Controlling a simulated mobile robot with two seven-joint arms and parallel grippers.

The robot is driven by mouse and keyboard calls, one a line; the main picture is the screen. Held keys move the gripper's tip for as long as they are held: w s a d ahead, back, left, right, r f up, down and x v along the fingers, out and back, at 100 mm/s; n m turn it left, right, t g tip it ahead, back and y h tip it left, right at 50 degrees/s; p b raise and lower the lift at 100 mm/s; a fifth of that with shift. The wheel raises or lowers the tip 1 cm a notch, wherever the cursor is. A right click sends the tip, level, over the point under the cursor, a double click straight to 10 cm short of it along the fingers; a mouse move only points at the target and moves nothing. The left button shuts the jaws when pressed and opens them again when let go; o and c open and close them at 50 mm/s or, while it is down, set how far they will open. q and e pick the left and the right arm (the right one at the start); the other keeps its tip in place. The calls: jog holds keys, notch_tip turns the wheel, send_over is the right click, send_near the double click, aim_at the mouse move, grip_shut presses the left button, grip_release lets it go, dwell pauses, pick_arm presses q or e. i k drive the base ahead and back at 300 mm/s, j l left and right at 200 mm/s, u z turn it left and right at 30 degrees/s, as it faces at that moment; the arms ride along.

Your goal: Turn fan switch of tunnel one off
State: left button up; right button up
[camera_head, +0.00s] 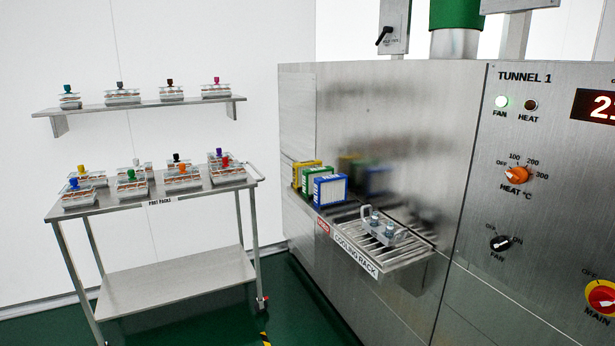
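The fan switch (500,243) is a small black rotary knob on the steel front of tunnel one (478,215), at the right of the head view. OFF and ON are marked around it and FAN below it. Neither of my grippers is in view.
An orange heat knob (517,174) sits above the fan switch, and a red-and-yellow main switch (601,299) lower right. A cooling rack (405,252) juts out to the left. A cart (150,212) with part packs stands farther left. Green floor between is clear.

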aim_at(498, 244)
jog(key=z, duration=1.3)
